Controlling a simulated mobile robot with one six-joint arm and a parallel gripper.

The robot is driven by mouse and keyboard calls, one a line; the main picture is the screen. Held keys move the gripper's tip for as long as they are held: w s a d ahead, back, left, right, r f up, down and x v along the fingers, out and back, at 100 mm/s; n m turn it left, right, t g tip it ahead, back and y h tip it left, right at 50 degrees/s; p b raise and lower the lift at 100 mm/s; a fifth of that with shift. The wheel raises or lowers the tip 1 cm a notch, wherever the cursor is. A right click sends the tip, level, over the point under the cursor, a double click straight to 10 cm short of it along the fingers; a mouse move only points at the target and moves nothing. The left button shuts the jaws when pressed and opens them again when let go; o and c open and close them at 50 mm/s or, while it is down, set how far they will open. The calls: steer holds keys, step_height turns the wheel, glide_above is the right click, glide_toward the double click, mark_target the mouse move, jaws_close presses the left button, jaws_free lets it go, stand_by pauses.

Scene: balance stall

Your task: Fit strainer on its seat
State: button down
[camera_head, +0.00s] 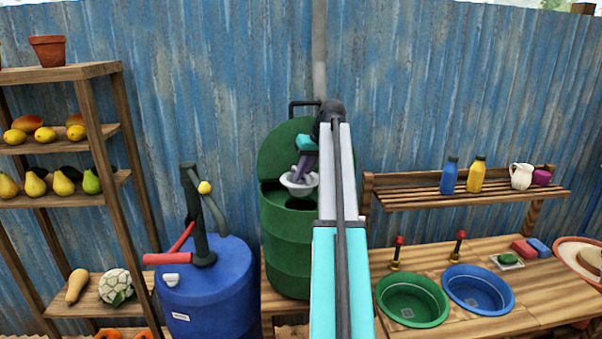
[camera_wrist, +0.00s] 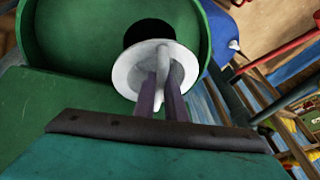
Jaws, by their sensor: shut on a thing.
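The strainer (camera_head: 299,183) is a white, shallow round bowl. My gripper (camera_head: 304,170) is shut on it and holds it over the open top of the green drum (camera_head: 286,245). In the wrist view the two purple fingers of my gripper (camera_wrist: 160,95) close on an upright white part of the strainer (camera_wrist: 136,70). A dark round hole (camera_wrist: 149,32) in the drum's top shows just behind the strainer, which covers part of it. I cannot tell whether the strainer touches the drum. The drum's round green lid (camera_head: 275,150) stands open behind.
A blue barrel (camera_head: 208,300) with a hand pump (camera_head: 200,225) stands left of the drum. A green basin (camera_head: 412,300) and a blue basin (camera_head: 478,288) sit in the counter to the right. A fruit shelf (camera_head: 95,120) is at far left.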

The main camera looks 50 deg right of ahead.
mark_target(303, 194)
steer(key=shift+f+b, duration=1.55)
steer(key=shift+f, duration=2.6)
steer(key=shift+f, duration=0.45)
steer(key=c, duration=1.7)
jaws_free()
steer(key=o, duration=0.4)
steer(key=shift+o, duration=0.2)
steer(key=shift+r+p, duration=1.25)
steer(key=shift+r, duration=0.95)
